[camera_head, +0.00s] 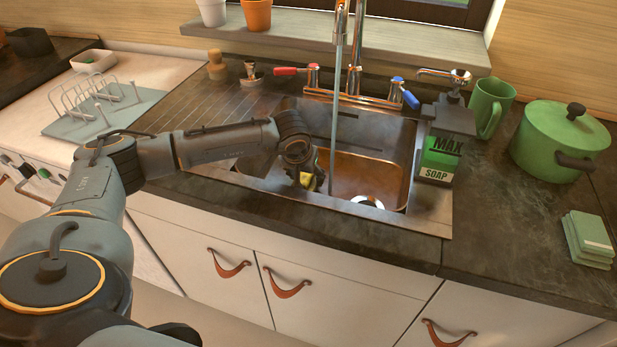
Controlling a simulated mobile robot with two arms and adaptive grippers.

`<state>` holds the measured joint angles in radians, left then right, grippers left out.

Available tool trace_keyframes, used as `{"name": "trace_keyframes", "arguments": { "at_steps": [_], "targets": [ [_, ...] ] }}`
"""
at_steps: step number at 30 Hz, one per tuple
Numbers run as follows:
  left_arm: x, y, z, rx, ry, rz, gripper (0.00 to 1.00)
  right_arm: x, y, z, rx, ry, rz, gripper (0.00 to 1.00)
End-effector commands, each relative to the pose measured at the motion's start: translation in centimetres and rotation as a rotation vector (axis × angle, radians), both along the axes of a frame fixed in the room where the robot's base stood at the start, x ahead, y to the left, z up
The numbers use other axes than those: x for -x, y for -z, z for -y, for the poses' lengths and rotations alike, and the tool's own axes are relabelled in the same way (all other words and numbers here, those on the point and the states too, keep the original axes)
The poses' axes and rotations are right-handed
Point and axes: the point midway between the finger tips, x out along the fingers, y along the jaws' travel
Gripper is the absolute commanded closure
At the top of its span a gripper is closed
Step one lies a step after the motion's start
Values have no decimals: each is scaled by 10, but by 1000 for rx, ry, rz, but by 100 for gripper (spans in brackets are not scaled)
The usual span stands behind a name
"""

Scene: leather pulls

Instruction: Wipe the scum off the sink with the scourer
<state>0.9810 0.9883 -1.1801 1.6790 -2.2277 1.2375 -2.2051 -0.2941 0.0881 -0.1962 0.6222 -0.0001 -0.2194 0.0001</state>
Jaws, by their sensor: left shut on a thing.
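The metal sink (432,205) is set in the dark worktop below the tap. The right part of its basin shows a brown-orange tint (365,172), which may be scum. My left gripper (312,181) reaches down into the left part of the basin. It is shut on a small yellow thing, likely the scourer (306,180), mostly hidden by the fingers and the basin's shade. Whether the scourer touches the basin cannot be told. My right gripper is not in view.
Water runs from the tall tap (342,20) into the basin, just right of my left gripper. A soap dispenser (440,155), green mug (490,106) and green pot (560,140) stand to the right. A dish rack (95,103) stands left. Drawers with leather pulls are below.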

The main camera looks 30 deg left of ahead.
Motion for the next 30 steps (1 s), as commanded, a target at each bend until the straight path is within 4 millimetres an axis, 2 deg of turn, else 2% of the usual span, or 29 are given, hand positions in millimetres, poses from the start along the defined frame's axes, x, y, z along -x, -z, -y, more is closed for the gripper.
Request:
{"name": "trace_keyframes", "arguments": {
  "at_steps": [1, 7, 19, 30],
  "targets": [
    [7, 10, 10, 9, 20, -35, 68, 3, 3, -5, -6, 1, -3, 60],
    [0, 8, 8, 10, 20, -36, 68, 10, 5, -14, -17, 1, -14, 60],
    [-33, 5, -3, 9, 10, -21, 68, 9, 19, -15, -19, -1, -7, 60],
    [-39, 2, -5, 8, 9, -19, 68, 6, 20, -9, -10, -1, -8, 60]
  ]
}}
